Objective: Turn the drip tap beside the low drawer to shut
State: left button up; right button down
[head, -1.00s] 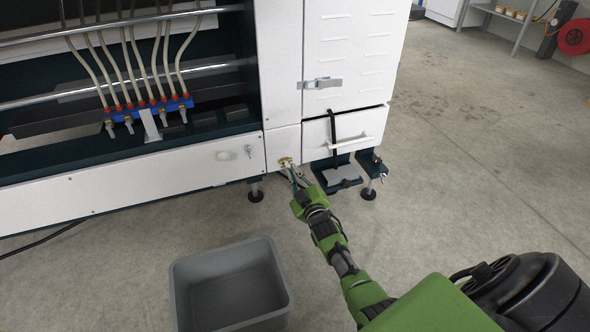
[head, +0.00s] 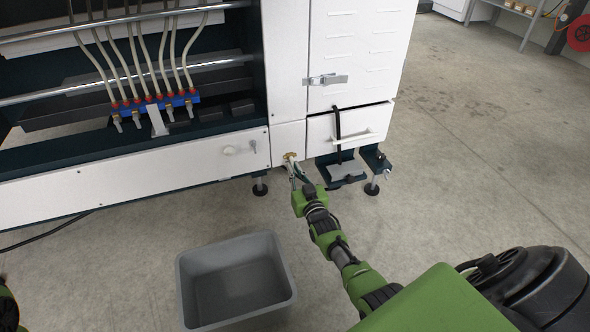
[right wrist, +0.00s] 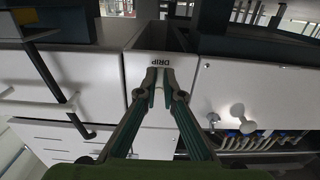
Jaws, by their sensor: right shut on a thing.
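The brass drip tap (head: 290,156) sits low on the white machine front, just left of the low drawer (head: 349,123). My right gripper (head: 293,168) reaches it from below, fingers shut on the tap. In the right wrist view my right gripper (right wrist: 160,90) has its fingertips close together, just below a panel label (right wrist: 166,60) reading DRIP, which appears upside down. The fingers hide most of the tap there, so I cannot tell how far its handle is turned. My left gripper is not in view.
A grey open bin (head: 236,282) stands on the floor left of my right arm. A dark bracket (head: 347,172) and machine feet stand below the drawer. The floor to the right is clear.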

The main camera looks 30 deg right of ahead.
jog(key=shift+f, duration=0.1)
dwell(0.3)
jog(key=c, duration=2.2)
grip_release()
jog(key=shift+s, duration=0.1)
jog(key=v, duration=1.2)
